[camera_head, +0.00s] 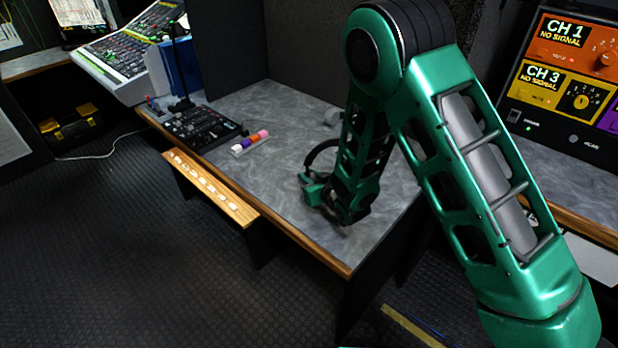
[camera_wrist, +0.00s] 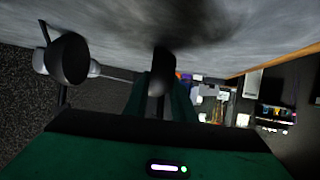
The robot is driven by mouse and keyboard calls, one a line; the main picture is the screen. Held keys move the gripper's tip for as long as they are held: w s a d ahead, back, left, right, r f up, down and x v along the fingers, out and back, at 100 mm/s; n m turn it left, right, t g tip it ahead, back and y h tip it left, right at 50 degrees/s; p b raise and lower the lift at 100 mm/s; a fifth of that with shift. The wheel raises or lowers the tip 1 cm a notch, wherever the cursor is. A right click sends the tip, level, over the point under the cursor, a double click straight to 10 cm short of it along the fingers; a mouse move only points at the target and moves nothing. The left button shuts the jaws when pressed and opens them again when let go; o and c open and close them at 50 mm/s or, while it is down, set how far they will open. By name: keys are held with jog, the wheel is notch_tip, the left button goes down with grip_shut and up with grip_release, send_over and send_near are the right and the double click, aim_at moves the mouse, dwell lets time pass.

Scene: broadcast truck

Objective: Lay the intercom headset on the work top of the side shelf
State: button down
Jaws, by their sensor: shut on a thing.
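The intercom headset shows in the head view as a dark curved band (camera_head: 318,153) beside my gripper (camera_head: 314,188). My gripper is low over the grey work top (camera_head: 285,110) of the wood-edged side shelf, near its front edge. In the wrist view my gripper (camera_wrist: 163,95) is shut on a dark part of the headset (camera_wrist: 164,62), close to the grey work top (camera_wrist: 215,35). My arm and gripper hide much of the headset. I cannot tell whether it touches the surface.
A black control panel (camera_head: 198,127) and a small tray of coloured pieces (camera_head: 250,143) lie farther left on the work top. A grey round thing (camera_head: 333,116) is behind my arm. A wooden ledge with pale tags (camera_head: 210,188) juts from the front. The work top's middle is clear.

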jog(key=c, duration=1.5)
grip_release()
jog(key=v, duration=1.2)
jog(key=s+d+r+m+g+h, duration=0.1)
jog(key=d+r+m+g+h, duration=0.2)
jog(key=d, duration=1.1)
jog(key=s+d+r+m+g+h, duration=0.1)
jog(key=d+r+m+h, duration=0.3)
jog(key=d, duration=1.1)
jog(key=s+d+r+m+g+h, duration=0.15)
jog(key=s+d+r+g, duration=0.3)
jog(key=s+d, duration=0.7)
jog(key=s+r+m+g, duration=0.1)
jog(key=s+r, duration=0.1)
jog(key=s, duration=0.4)
jog(key=s+r+m+g+y, duration=0.1)
jog(key=s, duration=0.5)
jog(key=s+r+m+g+y, duration=0.1)
jog(key=s+r+m, duration=0.1)
jog(key=s, duration=0.5)
jog(key=shift+a+r+g, duration=0.1)
jog(key=shift+r+g, duration=0.15)
jog(key=shift+r, duration=0.05)
